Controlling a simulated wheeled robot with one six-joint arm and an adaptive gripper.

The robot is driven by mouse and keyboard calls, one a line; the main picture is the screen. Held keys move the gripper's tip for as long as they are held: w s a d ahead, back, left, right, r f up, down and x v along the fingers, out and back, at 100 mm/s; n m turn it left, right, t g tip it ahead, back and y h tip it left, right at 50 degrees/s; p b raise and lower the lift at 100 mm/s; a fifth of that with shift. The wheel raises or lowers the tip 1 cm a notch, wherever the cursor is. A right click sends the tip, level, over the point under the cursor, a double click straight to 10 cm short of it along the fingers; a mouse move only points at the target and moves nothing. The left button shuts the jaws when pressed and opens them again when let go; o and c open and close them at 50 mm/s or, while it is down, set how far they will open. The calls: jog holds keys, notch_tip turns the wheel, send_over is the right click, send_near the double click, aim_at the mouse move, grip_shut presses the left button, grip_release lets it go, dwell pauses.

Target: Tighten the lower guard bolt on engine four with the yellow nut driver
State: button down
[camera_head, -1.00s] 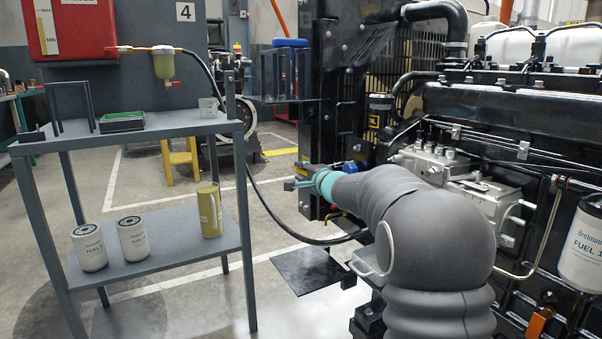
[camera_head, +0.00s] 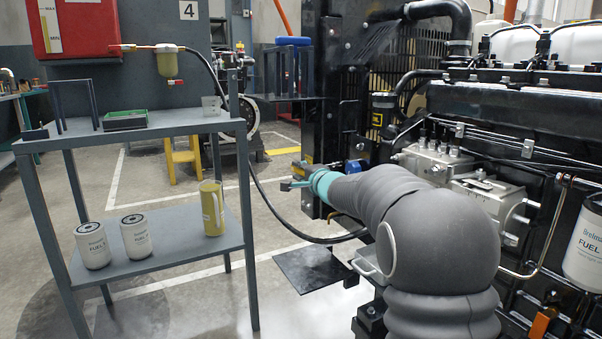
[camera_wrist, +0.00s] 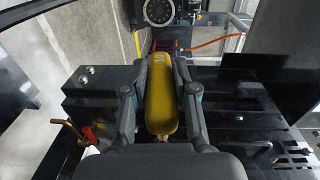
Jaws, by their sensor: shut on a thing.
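My gripper (camera_wrist: 161,78) is shut on the yellow nut driver (camera_wrist: 160,108), whose handle lies lengthwise between the two fingers in the wrist view. The driver's far tip is hard to make out. In the head view my gripper (camera_head: 298,178) is small and partly hidden by my arm, beside the dark front end of the engine (camera_head: 490,110). A dark slatted guard (camera_head: 405,55) stands at that end. In the wrist view a black block with bolt heads (camera_wrist: 92,70) lies left of the driver. I cannot tell which bolt is the lower guard bolt.
A grey two-level cart (camera_head: 180,124) stands at left, with white filters (camera_head: 92,246) and a yellow-green jug (camera_head: 212,208) on its lower shelf. A black hose (camera_head: 262,198) hangs between cart and engine. A "4" sign (camera_head: 188,10) is on the back wall. Open floor lies between.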

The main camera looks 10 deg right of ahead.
jog(key=s+a, duration=0.2)
jog(key=a, duration=0.4)
jog(key=shift+a, duration=0.3)
jog(key=shift+r, duration=0.1)
